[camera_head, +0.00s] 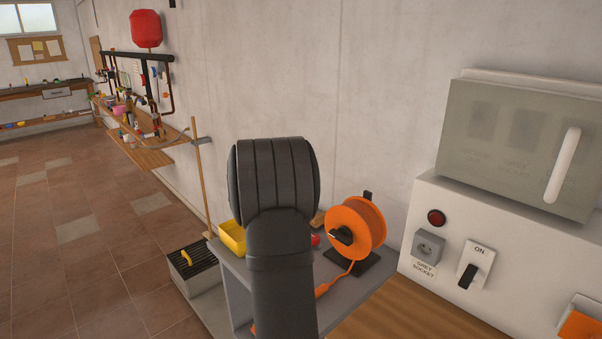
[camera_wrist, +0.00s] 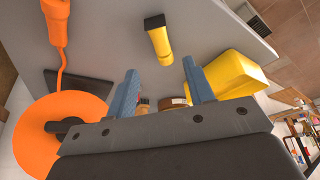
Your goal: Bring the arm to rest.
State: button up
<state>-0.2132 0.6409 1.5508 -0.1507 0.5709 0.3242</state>
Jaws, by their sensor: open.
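My gripper (camera_wrist: 160,67) shows in the wrist view with its two blue fingers spread apart and nothing between their tips. It is over the grey bench top (camera_wrist: 105,28), where a yellow and black torch (camera_wrist: 160,42) lies just beyond the fingertips. An orange cable reel (camera_wrist: 60,130) is left of the fingers and a yellow bin (camera_wrist: 235,75) is right of them. In the head view my dark arm stands upright in the middle, and it hides the gripper and part of the bench.
The orange reel (camera_head: 357,227) stands right of my arm. A white panel (camera_head: 480,230) with an ON switch (camera_head: 474,268), a grey socket (camera_head: 428,247) and a red lamp (camera_head: 436,217) is at the right. A black-topped box (camera_head: 192,268) sits at lower left. The tiled floor beyond is clear.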

jog(key=x, duration=0.9)
jog(key=shift+w+f, duration=0.15)
jog(key=shift+f, duration=0.25)
notch_tip(320, 180, up, 2)
jog(key=shift+r, duration=0.7)
